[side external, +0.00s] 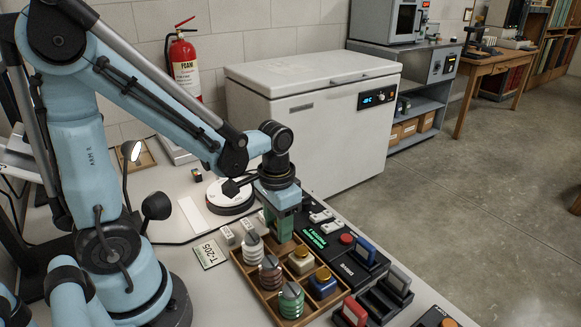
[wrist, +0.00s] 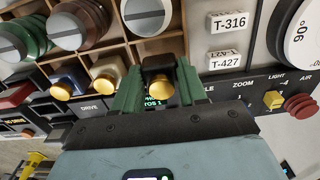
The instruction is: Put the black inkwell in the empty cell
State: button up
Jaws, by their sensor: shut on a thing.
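My gripper (side external: 280,232), with green fingers, points down at the far right cell of the wooden tray (side external: 262,298). In the wrist view my gripper (wrist: 159,80) is shut on the black inkwell (wrist: 157,66), which has a gold cap. The inkwell is upright between the fingers, at the cell next to the cream inkwell (side external: 301,261). The fingers hide it in the side view, and I cannot tell whether its base touches the cell floor. A blue inkwell (side external: 322,284) stands in the near right cell. The other column holds grey (side external: 252,245), brown (side external: 270,274) and green (side external: 291,302) jars.
A black control panel (side external: 352,268) with a blue handle lies close along the tray's right side. A round white dial (side external: 231,194) stands behind.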

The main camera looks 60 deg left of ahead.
jog(key=shift+f, duration=0.95)
jog(key=shift+f, duration=0.2)
jog(key=o, duration=1.1)
jog(key=shift+r, duration=0.1)
notch_tip(320, 180, up, 12)
jog(key=shift+s+d+t, duration=0.1)
jog(key=shift+d+t, duration=0.05)
jog(key=shift+t, duration=0.25)
jog(key=t, duration=0.2)
jog(key=d+t, duration=0.1)
jog(key=t, duration=0.3)
jog(key=shift+w+d, duration=0.3)
jog(key=shift+d, duration=0.05)
